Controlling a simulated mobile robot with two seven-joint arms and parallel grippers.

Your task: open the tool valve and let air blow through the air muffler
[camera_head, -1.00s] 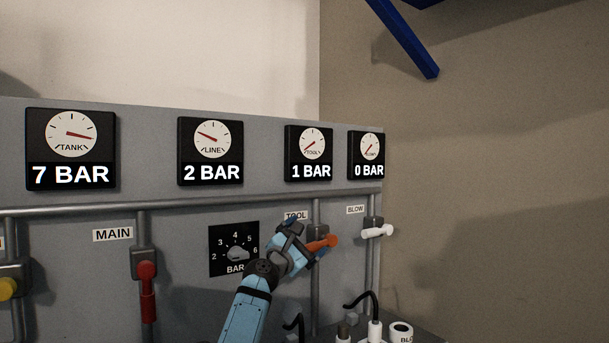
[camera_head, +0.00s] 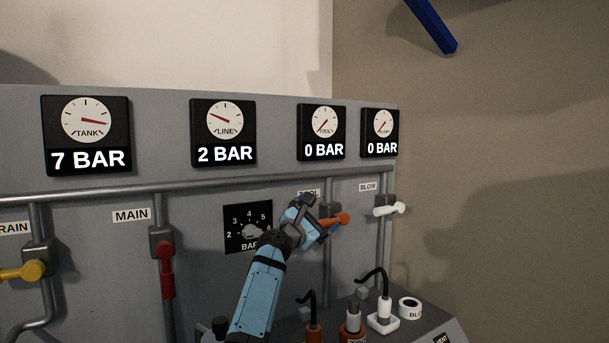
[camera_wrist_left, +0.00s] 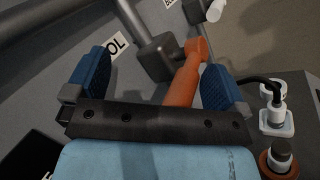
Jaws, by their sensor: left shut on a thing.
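In the left wrist view the handle (camera_wrist_left: 184,82) lies between the two blue finger pads, closer to the right one. The tool gauge (camera_head: 322,131) reads 0 BAR. A brown fitting with a grey top (camera_head: 353,320) stands on the ledge below; I cannot tell whether it is the air muffler. My right gripper is not in view.
The white blow valve handle (camera_head: 389,209) is close to the right. The red main handle (camera_head: 166,270) hangs down, and the yellow drain handle (camera_head: 22,271) points left. The regulator dial (camera_head: 249,231) is partly behind my arm. A white fitting (camera_head: 383,318) and hoses stand below.

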